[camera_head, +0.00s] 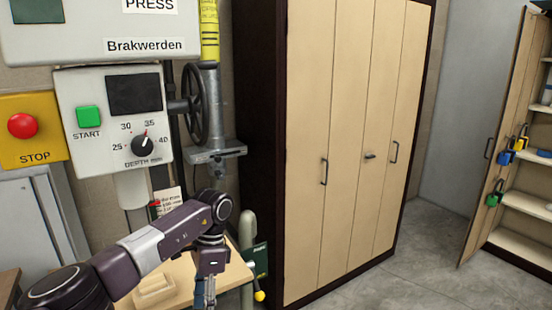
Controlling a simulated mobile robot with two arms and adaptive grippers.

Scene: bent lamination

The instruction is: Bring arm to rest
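My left arm (150,250) comes in from the lower left, reaches up to a bent joint and then points down. My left gripper (205,292) hangs at its lower end, in front of the light wooden worktop near the bottom edge. It is small and partly cut off, so I cannot tell whether its fingers are open or hold anything. My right arm and gripper are not in view.
A press panel with a green START button (88,117), a depth dial (143,146) and a red STOP button (22,125) stands behind my arm. A tall wooden cabinet (345,130) is shut. An open cabinet with padlocks is at right. Clear floor (420,265) lies between.

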